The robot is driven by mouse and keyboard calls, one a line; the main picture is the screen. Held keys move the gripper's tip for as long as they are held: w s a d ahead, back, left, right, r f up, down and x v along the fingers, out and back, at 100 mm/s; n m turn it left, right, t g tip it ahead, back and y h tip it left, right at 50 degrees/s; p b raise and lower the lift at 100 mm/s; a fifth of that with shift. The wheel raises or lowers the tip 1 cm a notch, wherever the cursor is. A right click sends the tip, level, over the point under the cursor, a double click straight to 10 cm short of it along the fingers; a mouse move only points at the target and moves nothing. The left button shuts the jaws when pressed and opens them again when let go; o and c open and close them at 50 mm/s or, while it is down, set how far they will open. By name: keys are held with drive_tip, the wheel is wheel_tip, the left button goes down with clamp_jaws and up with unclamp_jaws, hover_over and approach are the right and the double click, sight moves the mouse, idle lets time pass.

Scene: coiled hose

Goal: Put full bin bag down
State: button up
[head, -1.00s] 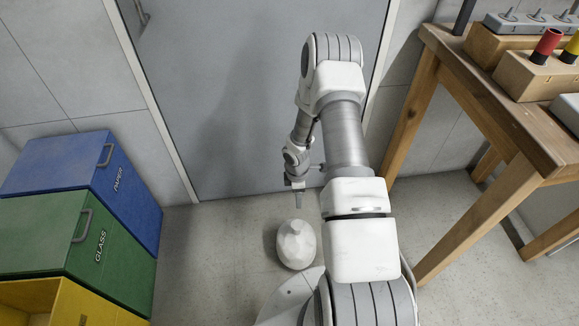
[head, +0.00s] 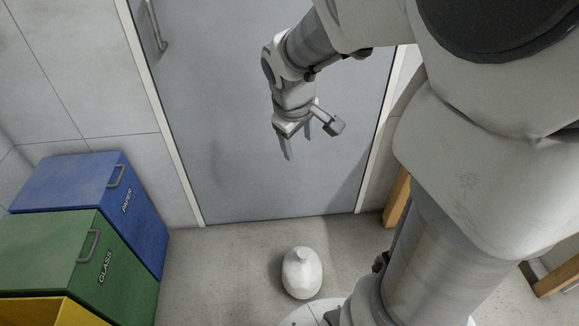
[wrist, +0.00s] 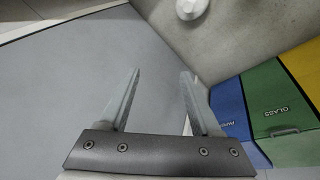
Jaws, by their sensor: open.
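The full bin bag (head: 302,272) is a white, faceted, rounded lump with a narrower top. It stands upright on the floor in front of the grey door in the head view. A white rounded thing at the top of the wrist view (wrist: 191,8), cut by the frame edge, looks like the same bag. My gripper (head: 307,144) is open and empty, well above the bag and apart from it, in front of the door. Its two fingers stand wide apart in the wrist view (wrist: 158,88) with nothing between them.
A blue PAPER bin (head: 75,185), a green GLASS bin (head: 60,255) and a yellow bin (head: 45,312) stand at the left. The grey door (head: 250,100) is behind. A wooden table leg (head: 397,198) shows at the right. Floor between bins and bag is clear.

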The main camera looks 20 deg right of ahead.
drive_tip(key=s+a+r+m+t+y, duration=0.1)
drive_tip(key=s+a+r+m, duration=0.1)
drive_tip(key=s+a+r, duration=0.2)
drive_tip(key=s+a+r+m+t+y, duration=0.1)
drive_tip(key=s+a+r+m, duration=0.1)
drive_tip(key=s, duration=0.9)
wheel_tip(320, 180, up, 2)
drive_tip(key=shift+s+a+r+m, duration=0.1)
drive_tip(key=shift+s+a+m, duration=0.2)
drive_tip(key=shift+a, duration=0.55)
